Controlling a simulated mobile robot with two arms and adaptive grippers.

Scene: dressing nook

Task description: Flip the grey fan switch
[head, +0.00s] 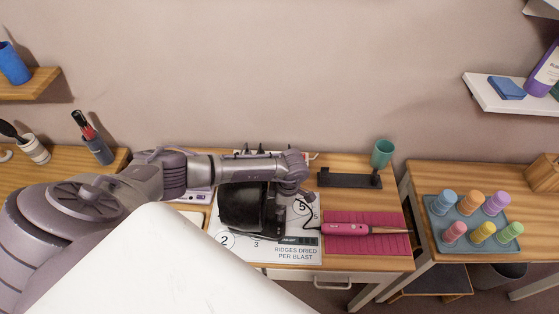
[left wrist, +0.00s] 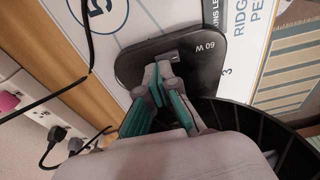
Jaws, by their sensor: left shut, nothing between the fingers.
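The black desk fan (head: 243,205) stands on the printed chart board on the middle table. In the left wrist view its dark base plate (left wrist: 210,65), marked 60 W, and its ribbed black housing (left wrist: 265,130) show. A small dark grey piece (left wrist: 172,56) on the plate may be the switch; it is partly hidden by my fingers, so its position cannot be told. My left gripper (left wrist: 165,72) is shut and empty, its fingertips over the plate right by that piece; I cannot tell whether they touch. In the head view it points down beside the fan (head: 285,193).
A power strip (left wrist: 45,125) with plugs and black cables lies near the gripper. A pink tool (head: 350,229) lies on a magenta mat (head: 390,243). A black stand (head: 349,180) and green cup (head: 382,153) are behind. A tray of coloured pegs (head: 432,210) is right.

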